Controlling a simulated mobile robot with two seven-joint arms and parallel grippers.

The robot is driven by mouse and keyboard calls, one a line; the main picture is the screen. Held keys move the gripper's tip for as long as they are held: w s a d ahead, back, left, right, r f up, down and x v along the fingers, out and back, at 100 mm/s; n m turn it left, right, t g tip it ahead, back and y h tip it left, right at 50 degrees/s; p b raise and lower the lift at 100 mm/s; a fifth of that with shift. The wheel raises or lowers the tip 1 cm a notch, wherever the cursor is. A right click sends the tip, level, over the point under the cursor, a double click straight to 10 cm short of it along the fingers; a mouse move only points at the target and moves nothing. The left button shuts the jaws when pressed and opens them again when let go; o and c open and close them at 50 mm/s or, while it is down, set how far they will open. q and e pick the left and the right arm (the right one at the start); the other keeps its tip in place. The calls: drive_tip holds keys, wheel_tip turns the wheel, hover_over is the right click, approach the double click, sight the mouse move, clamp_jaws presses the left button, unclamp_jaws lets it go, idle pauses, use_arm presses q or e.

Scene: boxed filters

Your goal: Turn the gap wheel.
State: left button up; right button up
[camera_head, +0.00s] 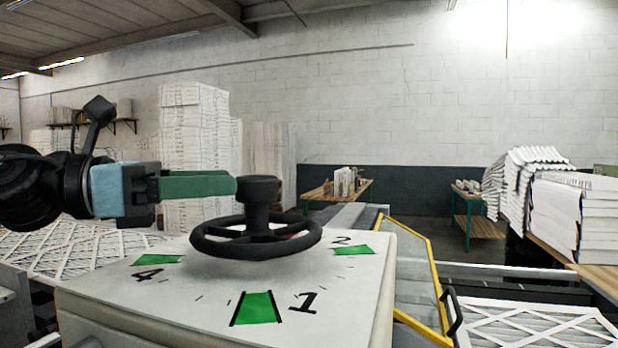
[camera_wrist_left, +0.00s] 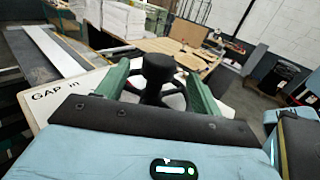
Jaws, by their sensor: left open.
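The gap wheel (camera_head: 206,238) is a black handwheel with a rim, spokes and a thick upright knob (camera_head: 259,192). It sits above a pale dial panel (camera_head: 180,304) with green marks and the numbers 1, 2 and 4. My left gripper (camera_head: 237,186) comes in from the left at the height of the knob. In the left wrist view its two green fingers (camera_wrist_left: 158,82) are apart, with the knob (camera_wrist_left: 158,68) between them and a gap showing on each side. Part of the wheel rim is hidden there by the gripper body. My right gripper is not in view.
A yellow-framed guard (camera_head: 416,262) with a black handle stands just right of the panel. White lattice-faced filters lie at the left (camera_head: 70,246) and lower right (camera_head: 530,322). Stacked white boxes (camera_head: 195,135) stand behind the arm. More filters (camera_head: 555,205) are piled at the right.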

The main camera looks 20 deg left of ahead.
sight(259, 176)
use_arm(q)
drive_tip(key=shift+d, duration=0.1)
drive_tip(key=shift+s+a, duration=0.1)
drive_tip(key=shift+a, duration=0.15)
drive_tip(key=shift+w+d, duration=0.35)
drive_tip(key=b+x, duration=0.1)
drive_tip(key=x, duration=0.4)
drive_tip(key=shift+w+d, duration=0.1)
drive_tip(key=shift+d, duration=0.05)
drive_tip(key=shift+x, duration=0.75)
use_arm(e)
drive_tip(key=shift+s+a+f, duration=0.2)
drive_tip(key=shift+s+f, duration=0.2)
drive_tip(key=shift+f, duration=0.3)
use_arm(q)
drive_tip(key=shift+r, duration=0.1)
drive_tip(key=c, duration=1.4)
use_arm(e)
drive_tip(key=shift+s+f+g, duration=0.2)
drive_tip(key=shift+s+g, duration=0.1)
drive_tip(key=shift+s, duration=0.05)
